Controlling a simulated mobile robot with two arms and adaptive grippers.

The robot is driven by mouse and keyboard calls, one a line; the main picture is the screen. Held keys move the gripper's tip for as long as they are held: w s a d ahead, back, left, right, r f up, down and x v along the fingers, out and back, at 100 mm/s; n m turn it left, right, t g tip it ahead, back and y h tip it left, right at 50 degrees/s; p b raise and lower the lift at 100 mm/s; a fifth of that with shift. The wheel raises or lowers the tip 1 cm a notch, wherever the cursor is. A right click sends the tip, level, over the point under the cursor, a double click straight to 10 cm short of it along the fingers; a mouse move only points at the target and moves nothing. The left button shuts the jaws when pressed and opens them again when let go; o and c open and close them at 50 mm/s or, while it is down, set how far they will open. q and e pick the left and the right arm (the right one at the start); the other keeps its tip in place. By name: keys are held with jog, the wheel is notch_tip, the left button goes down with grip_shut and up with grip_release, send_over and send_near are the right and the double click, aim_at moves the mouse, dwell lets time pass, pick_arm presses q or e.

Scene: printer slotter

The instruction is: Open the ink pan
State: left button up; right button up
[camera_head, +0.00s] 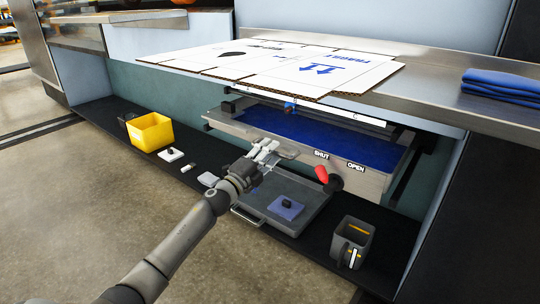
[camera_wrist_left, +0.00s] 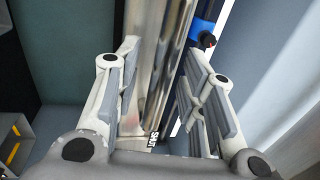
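The ink pan (camera_head: 228,125) is a long metal tray holding dark blue ink under the bench. Its front wall carries the labels SHUT (camera_head: 321,154) and OPEN (camera_head: 356,166). A red lever (camera_head: 321,174) with a black hub sits below SHUT. My left gripper (camera_head: 265,150) is at the pan's front wall, left of the labels and lever. In the left wrist view my gripper (camera_wrist_left: 162,95) has its fingers apart, with shiny metal (camera_wrist_left: 165,50) showing between them. I cannot tell whether they touch it. My right gripper is not in view.
Printed cardboard (camera_head: 270,64) lies on the bench above. A yellow bin (camera_head: 150,131), a grey tray (camera_head: 310,213) holding a blue pad (camera_head: 285,209), and a dark cup (camera_head: 352,243) stand on the black lower shelf. Folded blue cloth (camera_head: 505,84) lies at right. Floor in front is clear.

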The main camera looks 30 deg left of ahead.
pick_arm(q)
jog(key=shift+w, duration=0.3)
jog(key=shift+r, duration=0.1)
grip_shut()
